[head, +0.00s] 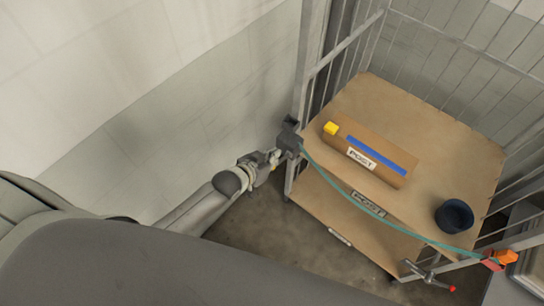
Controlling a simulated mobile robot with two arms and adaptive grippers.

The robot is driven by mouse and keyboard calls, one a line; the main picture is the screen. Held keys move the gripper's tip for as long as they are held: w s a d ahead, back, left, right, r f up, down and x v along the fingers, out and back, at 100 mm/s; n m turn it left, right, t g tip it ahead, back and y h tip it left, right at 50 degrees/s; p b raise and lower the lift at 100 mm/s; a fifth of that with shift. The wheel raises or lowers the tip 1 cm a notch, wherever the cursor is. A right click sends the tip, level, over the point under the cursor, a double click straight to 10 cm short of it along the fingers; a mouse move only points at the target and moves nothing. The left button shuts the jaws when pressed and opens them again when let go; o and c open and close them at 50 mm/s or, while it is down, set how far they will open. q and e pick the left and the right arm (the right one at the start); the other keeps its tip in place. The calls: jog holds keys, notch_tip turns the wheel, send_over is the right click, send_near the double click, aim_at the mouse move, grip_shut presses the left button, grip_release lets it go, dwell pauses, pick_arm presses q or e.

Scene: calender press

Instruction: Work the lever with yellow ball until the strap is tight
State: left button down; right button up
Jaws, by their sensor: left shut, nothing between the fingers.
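My left gripper (273,158) is shut and empty, right beside a dark ratchet-like block (289,139) on the cage's left front post. I cannot tell whether it touches the block. A teal strap (365,207) runs from the block across the cage front to an orange and red fitting (506,257) on the right post. The strap hangs in a bowed curve. My right gripper is not in view.
A metal lever with a red ball (452,289) is at the lower right. Bare floor (270,230) lies before the cage.

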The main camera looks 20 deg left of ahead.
pick_arm(q)
jog(key=shift+f, duration=0.15)
jog(key=shift+s+f, duration=0.1)
jog(key=shift+s, duration=0.05)
